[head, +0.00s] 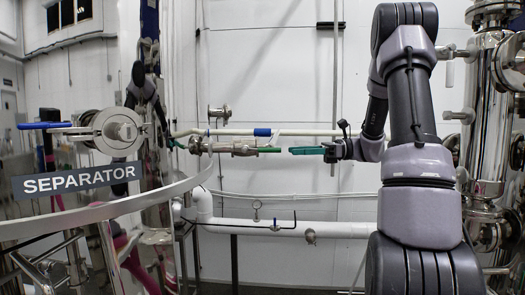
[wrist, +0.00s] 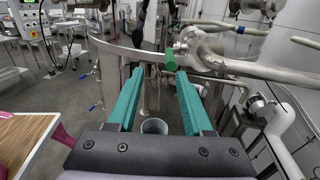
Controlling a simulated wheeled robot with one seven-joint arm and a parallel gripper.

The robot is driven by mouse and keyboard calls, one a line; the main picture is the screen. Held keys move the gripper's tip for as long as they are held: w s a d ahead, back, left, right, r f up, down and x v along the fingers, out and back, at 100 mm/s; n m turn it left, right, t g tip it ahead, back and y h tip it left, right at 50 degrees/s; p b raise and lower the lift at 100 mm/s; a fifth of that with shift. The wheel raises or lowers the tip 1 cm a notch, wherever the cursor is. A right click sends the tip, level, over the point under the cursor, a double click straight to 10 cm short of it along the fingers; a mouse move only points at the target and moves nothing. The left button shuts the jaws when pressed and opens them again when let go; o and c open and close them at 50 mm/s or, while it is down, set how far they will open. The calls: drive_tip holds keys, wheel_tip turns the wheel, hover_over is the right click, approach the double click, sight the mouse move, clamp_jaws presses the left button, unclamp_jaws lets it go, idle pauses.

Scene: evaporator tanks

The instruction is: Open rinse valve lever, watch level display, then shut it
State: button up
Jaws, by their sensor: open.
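A valve with a green-tipped lever (head: 268,150) sits on the steel pipework left of centre in the head view. It looks like the rinse valve lever, though no label is readable. Its green end (wrist: 170,60) shows in the wrist view just beyond my fingertips, slightly toward the right finger. My gripper (head: 312,150) points left, level with the lever, with a small gap between them. In the wrist view its two teal fingers (wrist: 160,70) are spread with nothing between them. A small lit display (wrist: 30,5) is at the top left of the wrist view, too small to read.
A steel tank rim with a SEPARATOR sign (head: 78,180) curves at the left, with a blue lever (head: 45,125) above. White pipe (head: 335,230) runs below. A wooden tabletop (wrist: 22,140) is at lower left.

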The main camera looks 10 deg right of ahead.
sight(263, 152)
drive_tip(key=w+a, duration=0.1)
drive_tip(key=a, duration=0.2)
drive_tip(key=w+a, duration=0.1)
drive_tip(key=a, duration=0.3)
drive_tip(key=w+a, duration=0.1)
drive_tip(key=a, duration=0.2)
drive_tip(key=shift+a+f, duration=0.1)
drive_tip(key=shift+a, duration=0.2)
clamp_jaws()
drive_tip(key=shift+s+a+f, duration=0.1)
drive_tip(key=shift+a+f, duration=0.05)
idle(1.0)
